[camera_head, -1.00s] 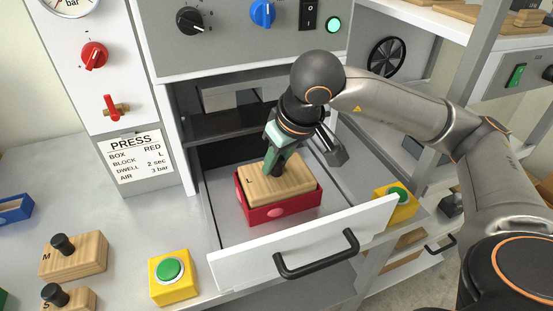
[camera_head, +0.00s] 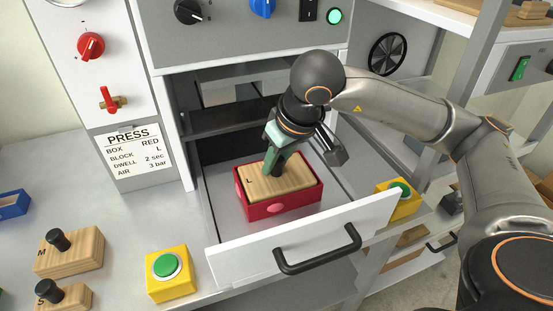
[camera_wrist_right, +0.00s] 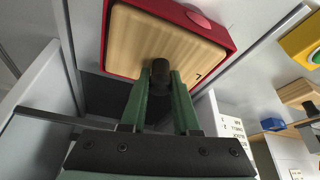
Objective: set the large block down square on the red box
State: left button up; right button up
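The large wooden block (camera_head: 278,183), marked L, lies within the rim of the red box (camera_head: 284,208) in the pulled-out press drawer. Its edges look parallel to the box walls. In the right wrist view the block (camera_wrist_right: 150,42) shows framed by the red box (camera_wrist_right: 221,35). My right gripper (camera_head: 272,167) is over the block, and its green fingers (camera_wrist_right: 159,75) are closed on the block's black knob (camera_wrist_right: 160,70). The gripper hides most of the knob in the head view. My left gripper is not in view.
The white drawer front (camera_head: 305,240) with its black handle (camera_head: 318,252) stands before the box. Blocks M (camera_head: 68,252) and S (camera_head: 62,299) are at the left. Green-buttoned yellow boxes stand left (camera_head: 168,272) and right (camera_head: 398,200) of the drawer. The press opening is behind.

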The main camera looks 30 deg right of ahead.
jog(key=o, duration=0.5)
jog(key=p+v, duration=0.1)
jog(key=v, duration=1.1)
jog(key=shift+r+p, duration=0.3)
